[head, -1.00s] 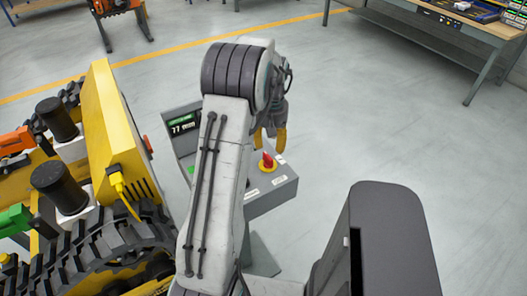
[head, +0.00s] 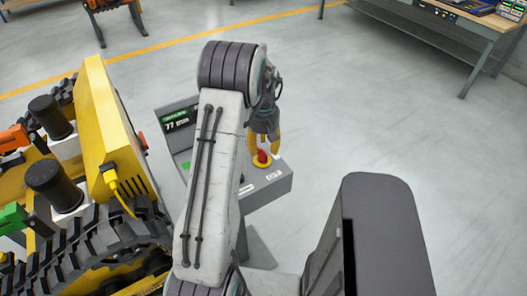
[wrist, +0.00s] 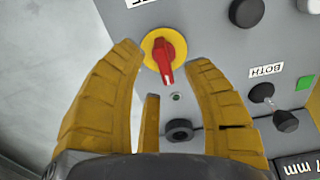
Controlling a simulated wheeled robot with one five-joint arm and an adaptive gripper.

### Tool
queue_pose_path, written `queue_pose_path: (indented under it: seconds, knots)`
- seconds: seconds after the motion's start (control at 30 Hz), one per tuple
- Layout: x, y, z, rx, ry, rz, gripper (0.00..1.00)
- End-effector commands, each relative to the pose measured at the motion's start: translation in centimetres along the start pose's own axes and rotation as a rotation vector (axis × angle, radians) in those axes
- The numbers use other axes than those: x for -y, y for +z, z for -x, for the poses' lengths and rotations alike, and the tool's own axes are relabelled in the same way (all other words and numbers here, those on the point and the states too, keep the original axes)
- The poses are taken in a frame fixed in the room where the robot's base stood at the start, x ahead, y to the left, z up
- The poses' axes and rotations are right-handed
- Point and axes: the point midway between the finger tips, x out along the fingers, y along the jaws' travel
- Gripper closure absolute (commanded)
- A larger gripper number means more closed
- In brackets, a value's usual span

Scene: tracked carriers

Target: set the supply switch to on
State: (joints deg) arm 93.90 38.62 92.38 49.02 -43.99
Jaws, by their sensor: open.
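The supply switch is a red rotary knob on a yellow disc (wrist: 164,52), on the grey face of a control box (head: 262,184). In the wrist view its red handle points down and slightly right in the picture. My gripper (wrist: 168,62) is open, with its yellow fingers on either side of the knob and apart from it. In the head view the red knob (head: 262,156) shows between the fingertips of my gripper (head: 263,150). The switch's own label cannot be read.
The box also carries black knobs (wrist: 246,12), a toggle marked BOTH (wrist: 262,93), a green button (wrist: 305,82) and a display (head: 181,121). A yellow tracked carrier (head: 105,130) stands close on the left. A workbench (head: 450,30) is at the back right; open floor lies between.

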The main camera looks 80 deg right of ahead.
Motion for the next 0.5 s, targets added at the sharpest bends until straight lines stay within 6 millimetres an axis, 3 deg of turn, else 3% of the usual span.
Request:
queue_pose_path:
  seconds: [0.23,0.5]
  knots:
    - [0.0,0.0,-2.4,0.001,-0.001,-0.001,0.55]
    - [0.0,0.0,-3.2,0.0,0.0,-0.001,0.55]
